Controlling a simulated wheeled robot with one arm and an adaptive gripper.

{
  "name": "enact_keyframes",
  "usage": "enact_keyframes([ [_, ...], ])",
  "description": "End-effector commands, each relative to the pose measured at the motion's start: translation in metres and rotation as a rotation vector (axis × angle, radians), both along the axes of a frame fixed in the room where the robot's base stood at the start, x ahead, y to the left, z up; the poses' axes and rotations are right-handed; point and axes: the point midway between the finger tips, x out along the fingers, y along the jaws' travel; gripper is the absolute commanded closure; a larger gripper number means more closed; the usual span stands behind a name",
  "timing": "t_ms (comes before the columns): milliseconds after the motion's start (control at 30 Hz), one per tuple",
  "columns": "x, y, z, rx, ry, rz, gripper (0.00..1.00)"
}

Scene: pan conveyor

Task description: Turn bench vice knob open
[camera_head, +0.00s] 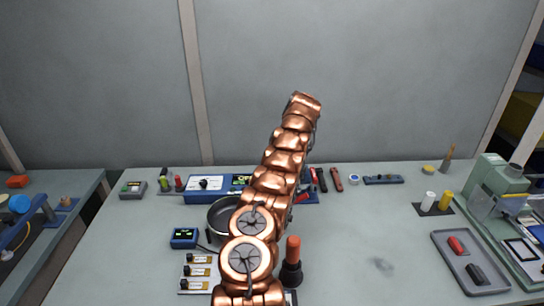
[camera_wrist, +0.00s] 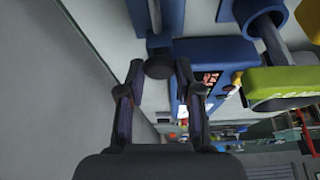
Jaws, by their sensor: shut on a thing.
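In the wrist view, the two dark fingers of my gripper (camera_wrist: 158,72) reach up from the bottom. They are shut on a dark round knob (camera_wrist: 160,65) at the end of a grey bar, with the knob between the fingertips. Blue vice-like parts (camera_wrist: 200,50) stand beside and behind it on the right. In the head view my copper arm crosses the middle of the bench and hides my gripper and the knob. A long blue base (camera_head: 222,197) with a lit display shows behind the arm.
A dark round pan (camera_head: 222,214) is partly behind my arm. An orange-handled tool (camera_head: 292,262) stands close to its right. A grey tray (camera_head: 470,285) with a red and a black piece lies at the right. A yellow-green part (camera_wrist: 280,84) shows in the wrist view.

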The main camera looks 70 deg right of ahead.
Motion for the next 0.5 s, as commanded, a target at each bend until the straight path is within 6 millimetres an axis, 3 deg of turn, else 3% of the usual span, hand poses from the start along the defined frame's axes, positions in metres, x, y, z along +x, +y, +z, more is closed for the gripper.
enact_keyframes([
  [500, 0.0007, 0.0002, -0.0009, 0.006, 0.001, 0.145, 1.00],
])
